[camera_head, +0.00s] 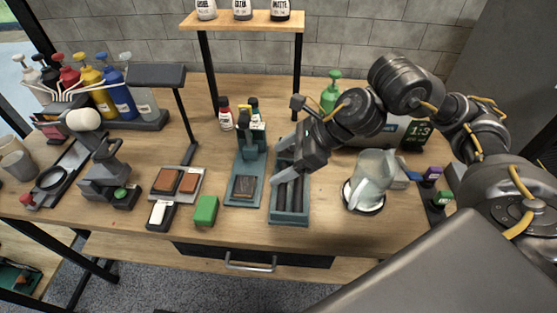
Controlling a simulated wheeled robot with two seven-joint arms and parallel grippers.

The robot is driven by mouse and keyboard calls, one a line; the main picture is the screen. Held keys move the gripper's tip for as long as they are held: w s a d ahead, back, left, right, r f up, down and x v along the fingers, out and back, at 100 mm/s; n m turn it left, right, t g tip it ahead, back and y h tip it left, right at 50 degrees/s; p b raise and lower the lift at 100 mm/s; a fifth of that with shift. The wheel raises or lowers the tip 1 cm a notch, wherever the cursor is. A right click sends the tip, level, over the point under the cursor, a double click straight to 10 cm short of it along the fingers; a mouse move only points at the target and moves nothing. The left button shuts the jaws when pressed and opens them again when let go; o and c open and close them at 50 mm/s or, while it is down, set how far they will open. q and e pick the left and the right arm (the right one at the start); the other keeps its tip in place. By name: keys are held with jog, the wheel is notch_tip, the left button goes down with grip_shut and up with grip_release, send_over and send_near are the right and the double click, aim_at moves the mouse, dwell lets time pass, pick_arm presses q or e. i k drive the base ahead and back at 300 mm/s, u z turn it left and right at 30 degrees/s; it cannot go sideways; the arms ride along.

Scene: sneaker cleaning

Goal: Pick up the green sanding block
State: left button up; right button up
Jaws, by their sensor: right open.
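The green sanding block (206,210) lies on the wooden table near its front edge, left of centre. It is a small bright green box and nothing covers it. My right gripper (277,180) is open and empty, to the right of the green block and apart from it. It reaches in from the right, over the teal tray. My left gripper is not in view.
A teal tray (290,218) and a teal stand (243,203) lie right of the block. A white-topped brush (160,214) and a holder with brown blocks (178,182) are to its left. Bottles stand further back. A drawer handle (250,266) sits below the front edge.

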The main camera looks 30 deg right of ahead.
aim_at(208, 207)
jog(key=k, duration=1.5)
